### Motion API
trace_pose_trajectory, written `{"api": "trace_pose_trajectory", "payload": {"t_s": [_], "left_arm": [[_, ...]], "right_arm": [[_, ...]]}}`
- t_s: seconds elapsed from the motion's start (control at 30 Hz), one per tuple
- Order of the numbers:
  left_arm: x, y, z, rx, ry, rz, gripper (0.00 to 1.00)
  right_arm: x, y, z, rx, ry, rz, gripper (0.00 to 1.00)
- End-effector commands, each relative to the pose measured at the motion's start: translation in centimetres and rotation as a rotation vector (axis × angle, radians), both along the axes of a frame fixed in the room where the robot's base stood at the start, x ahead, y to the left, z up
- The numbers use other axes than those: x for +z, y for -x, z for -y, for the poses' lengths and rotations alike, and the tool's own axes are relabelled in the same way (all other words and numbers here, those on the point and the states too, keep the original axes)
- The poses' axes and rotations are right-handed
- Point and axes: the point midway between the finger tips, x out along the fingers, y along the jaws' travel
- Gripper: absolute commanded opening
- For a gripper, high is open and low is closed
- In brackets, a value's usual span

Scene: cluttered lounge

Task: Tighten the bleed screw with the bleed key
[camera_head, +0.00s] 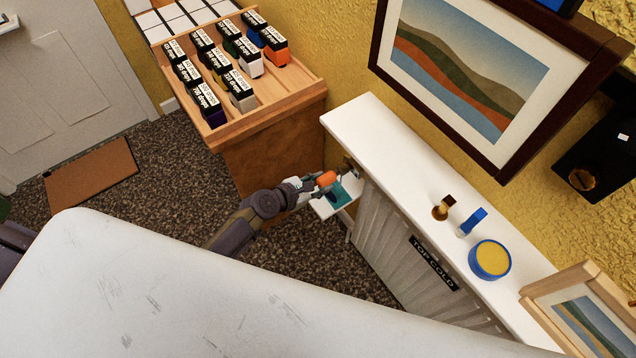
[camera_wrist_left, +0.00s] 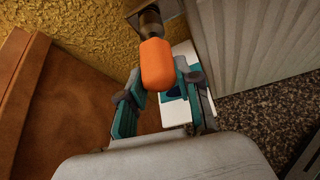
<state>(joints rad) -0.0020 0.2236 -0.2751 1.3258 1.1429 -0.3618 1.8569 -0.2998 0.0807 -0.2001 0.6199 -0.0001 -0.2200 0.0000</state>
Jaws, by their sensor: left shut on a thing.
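The bleed key shows as a rounded orange handle (camera_head: 326,178), also in the left wrist view (camera_wrist_left: 157,66). Its far end meets a dark metal fitting (camera_wrist_left: 150,22) at the end of the radiator (camera_head: 385,235). The bleed screw itself is hidden behind the handle and fitting. My left gripper (camera_wrist_left: 164,84) is shut on the orange handle, with one teal-and-grey finger on each side of it. My right gripper is not in view.
A small white stand (camera_head: 322,207) with a teal patch is just below the gripper. A wooden rack (camera_head: 265,125) of labelled boxes stands to the left. A white shelf (camera_head: 400,155) above the radiator holds a blue-and-yellow tin (camera_head: 490,259), a blue object (camera_head: 473,221) and a brown-gold object (camera_head: 443,208).

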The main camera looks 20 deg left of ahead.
Motion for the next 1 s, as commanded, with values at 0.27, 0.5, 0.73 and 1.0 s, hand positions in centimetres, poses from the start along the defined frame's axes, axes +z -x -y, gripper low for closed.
{"api": "trace_pose_trajectory", "payload": {"t_s": [0.27, 0.5, 0.73, 1.0], "left_arm": [[0.1, -0.5, 0.4, 0.0, 0.001, 0.002, 0.0], [-0.3, -0.3, 0.6, 0.002, -0.238, 0.188, 0.0], [-0.1, -0.4, 0.4, 0.0, -0.396, 0.311, 0.0], [0.1, -0.4, 0.4, -0.001, -0.415, 0.324, 0.0]], "right_arm": [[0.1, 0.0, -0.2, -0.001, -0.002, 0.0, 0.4], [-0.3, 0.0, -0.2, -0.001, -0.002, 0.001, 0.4], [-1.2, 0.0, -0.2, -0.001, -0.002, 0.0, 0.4], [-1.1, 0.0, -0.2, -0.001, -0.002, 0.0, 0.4]]}}
